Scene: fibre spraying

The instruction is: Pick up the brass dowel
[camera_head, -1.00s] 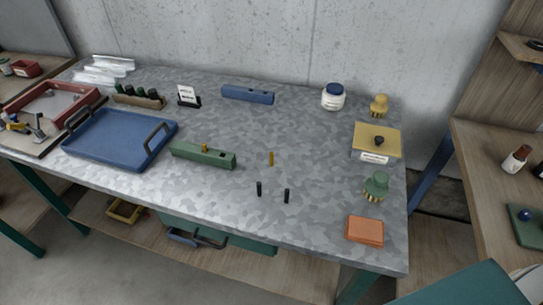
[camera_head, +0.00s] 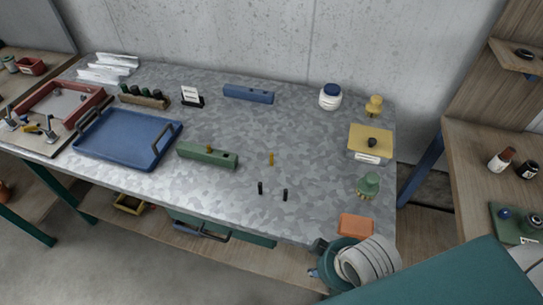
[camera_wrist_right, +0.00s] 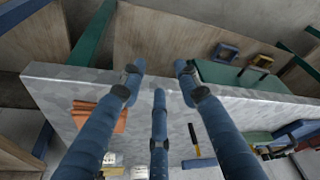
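A small brass dowel (camera_head: 271,158) stands upright on the grey table, right of a green block (camera_head: 207,155). Another short brass-coloured peg (camera_head: 209,148) sits in the top of that block. Two black pegs (camera_head: 260,188) stand nearer the front edge. My right gripper shows in the right wrist view (camera_wrist_right: 160,82) with its blue fingers spread and nothing between them. In the head view my right arm is at the table's front right corner, well away from the dowel; its fingers are mostly hidden. My left gripper is not in view.
An orange block (camera_head: 356,225) and a green knobbed brush (camera_head: 368,185) are close to my right arm. A yellow box (camera_head: 371,140) and white jar (camera_head: 330,96) stand behind. A blue tray (camera_head: 128,138) lies left. The table around the dowel is mostly clear.

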